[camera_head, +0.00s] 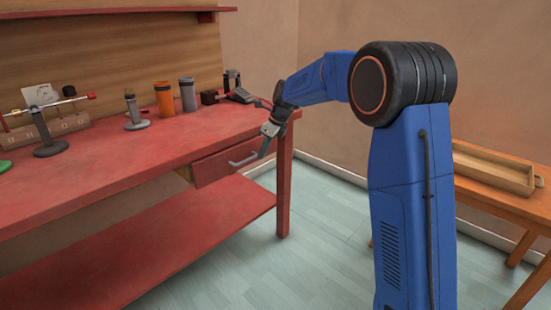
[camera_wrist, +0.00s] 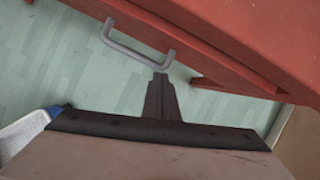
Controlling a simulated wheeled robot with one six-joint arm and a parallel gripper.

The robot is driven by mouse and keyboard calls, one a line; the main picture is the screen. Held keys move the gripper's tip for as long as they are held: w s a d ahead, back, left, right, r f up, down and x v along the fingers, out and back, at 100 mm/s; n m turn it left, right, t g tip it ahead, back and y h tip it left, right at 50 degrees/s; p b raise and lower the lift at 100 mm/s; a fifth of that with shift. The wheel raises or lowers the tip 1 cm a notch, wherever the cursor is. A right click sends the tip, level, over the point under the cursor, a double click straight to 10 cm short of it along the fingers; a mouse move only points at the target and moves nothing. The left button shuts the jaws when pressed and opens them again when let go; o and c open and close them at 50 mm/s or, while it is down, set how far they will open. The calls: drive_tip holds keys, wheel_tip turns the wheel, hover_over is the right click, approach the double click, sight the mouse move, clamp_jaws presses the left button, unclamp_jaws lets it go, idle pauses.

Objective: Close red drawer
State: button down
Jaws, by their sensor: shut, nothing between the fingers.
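The red drawer (camera_head: 212,168) is under the right end of the red workbench. Its front stands a little out from the bench, and a strip of pale wooden side (camera_head: 184,174) shows at its left. A grey bar handle (camera_head: 243,161) is on the front; it also shows in the wrist view (camera_wrist: 120,45). My gripper (camera_head: 264,153) is just right of the handle in the head view. In the wrist view its shut fingers (camera_wrist: 161,80) are empty, with the tips close to one end of the handle. I cannot tell whether they touch it.
The red workbench (camera_head: 90,170) carries an orange canister (camera_head: 165,99), a grey canister (camera_head: 188,95), a small stand (camera_head: 136,122) and other items. Its leg (camera_head: 284,190) is right of the drawer. A wooden table with a tray (camera_head: 490,172) stands at right. The floor in front is clear.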

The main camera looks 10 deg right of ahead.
sight(257, 147)
drive_tip(key=shift+w+a, duration=0.85)
drive_tip(key=shift+w, duration=0.3)
drive_tip(key=shift+w+a+r, duration=0.1)
drive_tip(key=shift+w+a, duration=0.05)
drive_tip(key=shift+w, duration=0.1)
drive_tip(key=shift+r, duration=0.1)
